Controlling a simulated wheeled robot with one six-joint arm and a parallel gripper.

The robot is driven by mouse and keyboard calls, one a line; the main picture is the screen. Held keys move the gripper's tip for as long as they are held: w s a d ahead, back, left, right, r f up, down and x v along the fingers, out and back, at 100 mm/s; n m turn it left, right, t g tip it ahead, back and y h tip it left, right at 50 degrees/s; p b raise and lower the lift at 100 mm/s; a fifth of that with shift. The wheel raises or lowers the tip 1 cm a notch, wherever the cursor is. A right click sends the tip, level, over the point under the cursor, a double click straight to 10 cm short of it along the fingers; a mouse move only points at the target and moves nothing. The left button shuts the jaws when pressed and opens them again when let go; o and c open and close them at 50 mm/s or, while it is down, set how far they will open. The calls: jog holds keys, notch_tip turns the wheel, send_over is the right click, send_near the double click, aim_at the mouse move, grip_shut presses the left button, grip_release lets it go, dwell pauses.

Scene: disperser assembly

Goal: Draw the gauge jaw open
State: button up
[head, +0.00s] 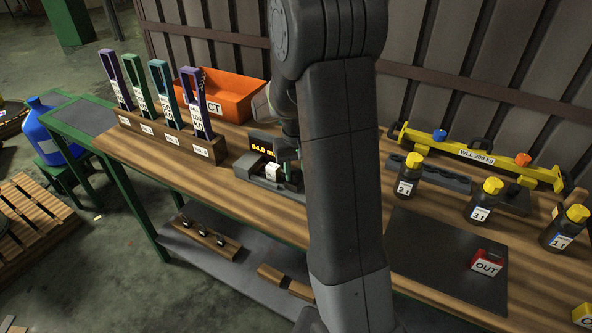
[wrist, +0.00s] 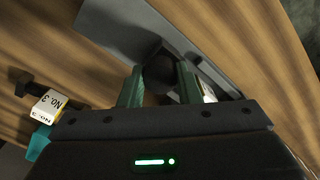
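The gauge (head: 262,183) stands on the bench, with a dark display (head: 264,147) lit in orange that reads about 84.0. A small pale block (head: 273,173) sits at its front. My gripper (head: 290,170) is low over the gauge's right end, partly hidden behind my arm. In the wrist view its two green fingers (wrist: 160,84) stand apart on either side of a dark knob-like part (wrist: 160,66) by the grey gauge body (wrist: 125,28). I cannot tell whether the fingers touch that part. The jaw's opening is not clear.
A wooden rack (head: 170,137) with several coloured upright pieces stands left of the gauge, an orange bin (head: 222,95) behind it. Black bottles with yellow caps (head: 410,175) and a dark mat (head: 430,255) lie right. A white NO. 3 tag (wrist: 47,105) shows in the wrist view.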

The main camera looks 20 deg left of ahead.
grip_shut()
jog(key=d, duration=0.5)
jog(key=shift+s+d+b, duration=0.25)
jog(key=shift+d+b, duration=0.05)
jog(key=shift+d, duration=0.1)
jog(key=o, duration=0.9)
grip_release()
jog(key=shift+d, duration=0.15)
jog(key=shift+o, duration=0.2)
notch_tip(320, 180, up, 14)
